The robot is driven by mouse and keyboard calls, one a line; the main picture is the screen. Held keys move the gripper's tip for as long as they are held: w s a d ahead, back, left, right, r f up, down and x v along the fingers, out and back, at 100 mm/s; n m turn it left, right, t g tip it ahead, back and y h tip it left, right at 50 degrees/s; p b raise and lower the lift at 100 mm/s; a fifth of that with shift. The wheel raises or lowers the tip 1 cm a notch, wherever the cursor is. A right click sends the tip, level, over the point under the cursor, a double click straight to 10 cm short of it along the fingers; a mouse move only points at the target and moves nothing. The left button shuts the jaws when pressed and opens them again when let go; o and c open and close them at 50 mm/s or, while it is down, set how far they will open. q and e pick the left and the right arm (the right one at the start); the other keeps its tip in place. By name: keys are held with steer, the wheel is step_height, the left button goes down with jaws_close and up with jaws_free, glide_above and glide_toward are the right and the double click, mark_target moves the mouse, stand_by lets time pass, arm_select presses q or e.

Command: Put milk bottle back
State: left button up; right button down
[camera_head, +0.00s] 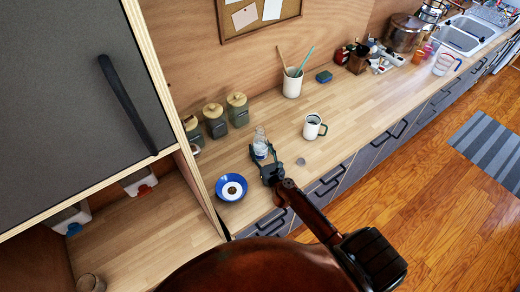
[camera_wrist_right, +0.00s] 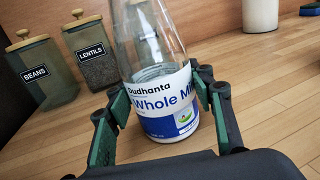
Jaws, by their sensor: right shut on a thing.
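The milk bottle (camera_head: 260,146) is clear glass with a blue and white label. It is upright at the worktop, and I cannot tell whether its base touches the wood. My right gripper (camera_head: 266,160) is shut on it from the near side. In the right wrist view the bottle (camera_wrist_right: 155,75) stands between the two green fingers of the right gripper (camera_wrist_right: 163,105), held around its label. The bottle's top is cut off in that view. My left gripper is not in view.
A white mug (camera_head: 313,127) and a small round lid (camera_head: 301,162) are to the right. Labelled jars (camera_head: 238,110) and a utensil crock (camera_head: 292,84) stand behind. A grey cabinet door (camera_head: 60,90) fills the upper left.

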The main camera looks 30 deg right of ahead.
steer(key=shift+r, duration=0.15)
steer(key=c, duration=1.4)
jaws_free()
steer(key=shift+f, duration=0.25)
steer(key=o, duration=0.5)
steer(key=shift+r, duration=0.1)
steer(key=shift+c, duration=0.2)
steer(key=shift+r, duration=0.2)
steer(key=s, duration=0.4)
steer(key=s+a, duration=0.1)
steer(key=s, duration=0.3)
steer(key=s+a+b, duration=0.1)
steer(key=s, duration=0.3)
steer(key=shift+a, duration=0.1)
